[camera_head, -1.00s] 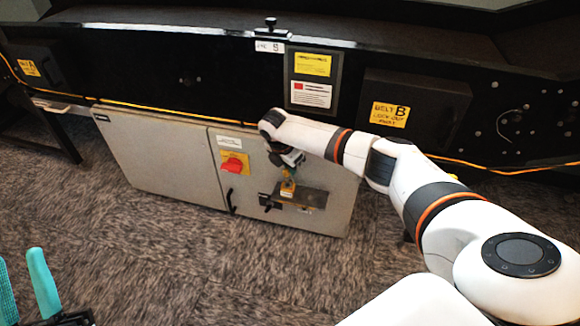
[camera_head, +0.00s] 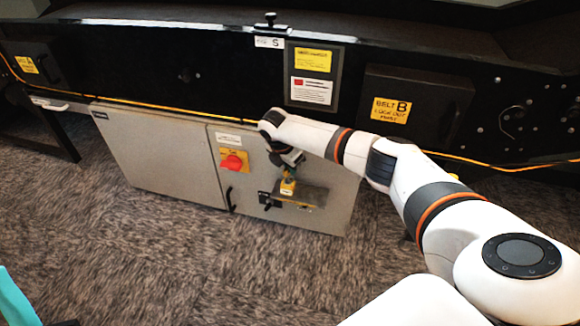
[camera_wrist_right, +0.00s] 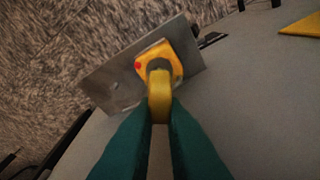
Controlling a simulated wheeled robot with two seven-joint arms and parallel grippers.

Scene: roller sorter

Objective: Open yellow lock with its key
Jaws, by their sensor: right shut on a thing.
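The yellow lock (camera_head: 288,188) is at the grey cabinet's right door, over a metal plate. In the right wrist view the yellow lock (camera_wrist_right: 168,58) has a red dot and sits against that plate. My right gripper (camera_wrist_right: 160,115) is shut on the yellow key (camera_wrist_right: 160,97), whose head stands between the teal fingers. The far end of the key meets the lock face; how deep it sits is hidden. In the head view my right gripper is small and mostly hidden by the wrist. My left gripper (camera_head: 15,303) shows only one teal finger at the lower left corner.
The metal plate (camera_head: 312,195) sticks out from the grey cabinet (camera_head: 165,160). A red rotary switch (camera_head: 232,163) and a black door handle (camera_head: 230,198) are left of the lock. The black conveyor frame (camera_head: 225,75) runs above. Carpeted floor in front is clear.

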